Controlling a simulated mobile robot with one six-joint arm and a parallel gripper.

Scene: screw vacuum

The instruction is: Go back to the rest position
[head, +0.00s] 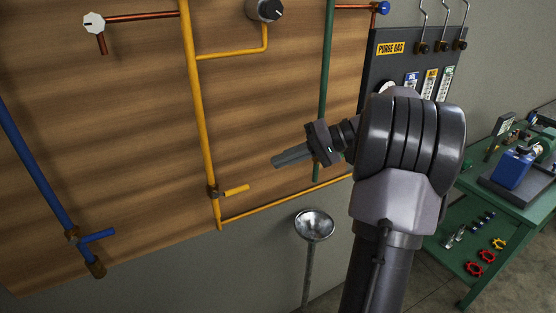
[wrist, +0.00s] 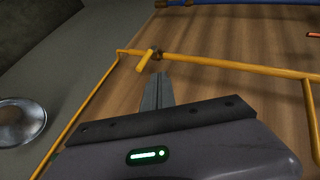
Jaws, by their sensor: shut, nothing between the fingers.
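My gripper (head: 290,157) is shut and empty. In the head view it points left, in front of the wooden wall panel and between the yellow pipe and the green pipe. In the wrist view its closed fingers (wrist: 155,92) point up toward the yellow valve handle (wrist: 146,60), with a gap showing between them in the picture. In the head view that yellow handle (head: 236,189) sticks out to the right of the yellow pipe (head: 199,110), lower left of my fingertips. My arm fills the right middle of the head view and hides part of the purge gas panel.
A metal bowl on a post (head: 314,225) stands below my gripper. The green pipe (head: 327,80) runs behind the gripper. The blue pipe (head: 38,165) is at far left. The purge gas panel (head: 400,62) and a green workbench (head: 510,205) with tools are at right.

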